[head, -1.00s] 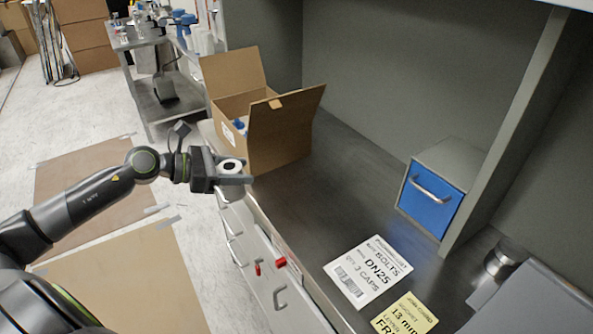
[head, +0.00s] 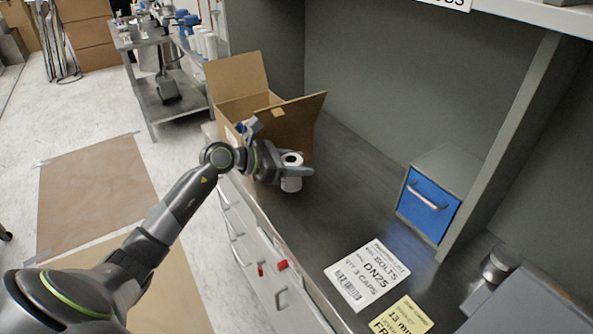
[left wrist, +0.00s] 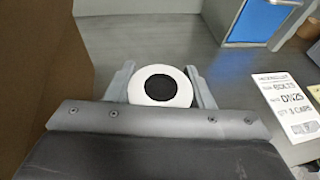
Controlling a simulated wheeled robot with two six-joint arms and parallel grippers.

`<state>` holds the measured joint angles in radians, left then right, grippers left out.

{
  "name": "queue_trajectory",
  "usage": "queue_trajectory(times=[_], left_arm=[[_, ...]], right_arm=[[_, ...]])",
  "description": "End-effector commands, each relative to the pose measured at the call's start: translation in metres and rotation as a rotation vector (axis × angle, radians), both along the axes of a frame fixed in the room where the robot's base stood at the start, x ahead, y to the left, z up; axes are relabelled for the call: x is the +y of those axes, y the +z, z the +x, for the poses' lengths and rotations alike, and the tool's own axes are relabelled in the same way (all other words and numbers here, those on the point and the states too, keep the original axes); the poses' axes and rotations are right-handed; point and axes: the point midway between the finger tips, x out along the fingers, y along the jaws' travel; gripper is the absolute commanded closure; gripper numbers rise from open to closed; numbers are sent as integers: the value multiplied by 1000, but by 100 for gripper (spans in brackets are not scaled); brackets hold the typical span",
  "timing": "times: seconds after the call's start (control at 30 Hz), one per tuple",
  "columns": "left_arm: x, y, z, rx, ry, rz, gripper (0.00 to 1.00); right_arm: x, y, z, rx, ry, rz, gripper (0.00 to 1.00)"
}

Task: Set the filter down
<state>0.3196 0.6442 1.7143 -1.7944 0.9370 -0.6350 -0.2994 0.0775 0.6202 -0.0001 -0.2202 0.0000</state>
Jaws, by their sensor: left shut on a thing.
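The filter (head: 291,184) is a small white cylinder with a dark round opening on top. It stands upright between the fingers of my left gripper (head: 294,172), which is shut on it, over the counter just in front of the cardboard box. In the left wrist view the filter (left wrist: 160,87) sits between the two grey fingers (left wrist: 160,90), its white ring and black hole facing the camera. I cannot tell whether its base touches the counter. My right gripper is not in view.
The open cardboard box (head: 290,127) stands right behind the gripper. The dark counter (head: 345,190) is clear to the right, up to a blue-fronted drawer unit (head: 428,205). A white label sheet (head: 366,274) and a yellow note (head: 402,318) lie nearer. Drawers with handles line the front.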

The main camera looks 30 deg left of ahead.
Motion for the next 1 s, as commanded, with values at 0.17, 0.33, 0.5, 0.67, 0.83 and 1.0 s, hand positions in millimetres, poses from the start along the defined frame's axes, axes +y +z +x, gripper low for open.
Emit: queue_trajectory(times=[0.17,0.33,0.5,0.67,0.83,1.0], left_arm=[[0,-25,-1,6,2,-4,78],[1,-31,-1,1,2,-1,78],[1,-32,-1,1,2,-1,78],[1,-34,-1,2,2,0,44],[1,-34,-1,2,2,0,30],[1,-34,-1,2,2,0,30]], right_arm=[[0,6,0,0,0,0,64],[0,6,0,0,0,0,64],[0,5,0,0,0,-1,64],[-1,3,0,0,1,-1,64],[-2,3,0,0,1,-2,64],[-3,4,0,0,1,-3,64]])
